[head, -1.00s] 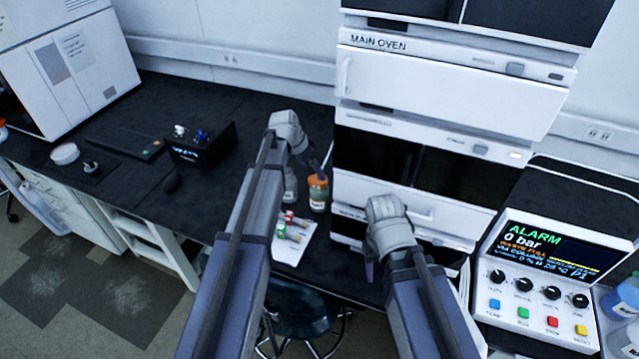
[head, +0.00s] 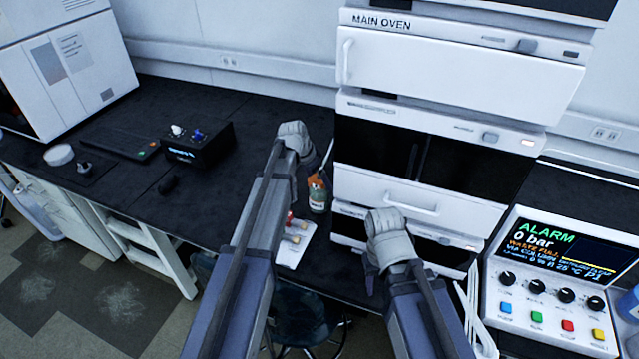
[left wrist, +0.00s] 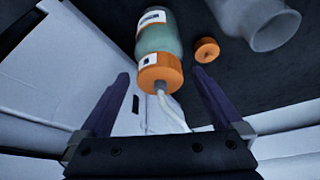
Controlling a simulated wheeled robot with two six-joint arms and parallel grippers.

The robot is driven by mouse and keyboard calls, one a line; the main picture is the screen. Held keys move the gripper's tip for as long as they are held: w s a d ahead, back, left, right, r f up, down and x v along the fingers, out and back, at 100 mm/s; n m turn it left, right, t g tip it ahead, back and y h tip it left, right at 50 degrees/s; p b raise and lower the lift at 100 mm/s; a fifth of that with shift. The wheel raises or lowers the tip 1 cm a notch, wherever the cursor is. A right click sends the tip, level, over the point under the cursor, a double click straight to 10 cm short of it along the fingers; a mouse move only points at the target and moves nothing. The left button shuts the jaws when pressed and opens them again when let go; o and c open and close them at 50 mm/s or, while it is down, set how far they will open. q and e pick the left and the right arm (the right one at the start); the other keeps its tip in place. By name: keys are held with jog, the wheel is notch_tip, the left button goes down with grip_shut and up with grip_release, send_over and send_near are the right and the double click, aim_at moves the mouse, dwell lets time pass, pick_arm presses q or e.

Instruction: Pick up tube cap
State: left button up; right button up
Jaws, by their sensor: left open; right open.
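An orange cap (left wrist: 160,72) with a pale tube coming out of it sits on a bottle (left wrist: 157,38) with greenish contents. The bottle (head: 318,200) stands on the bench left of the oven stack. A smaller orange ring-like cap (left wrist: 206,50) with a dark hole lies apart on the dark bench. My left gripper (left wrist: 160,77) is open; its purple fingers appear either side of the bottle's orange cap, with no clear contact. In the head view my left gripper (head: 317,172) is close to the bottle. My right gripper (head: 370,278) is open and empty before the stack.
A grey rounded vessel (left wrist: 255,22) lies beside the loose cap. A white sheet (head: 293,250) with small coloured-top vials is at the bench front. The oven stack (head: 430,200) closes off the right side.

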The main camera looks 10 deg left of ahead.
aim_at(318, 179)
pick_arm(q)
jog(key=shift+c, duration=0.2)
jog(key=c, duration=1.4)
jog(key=shift+r, duration=0.15)
notch_tip(318, 179, up, 10)
jog(key=p, duration=1)
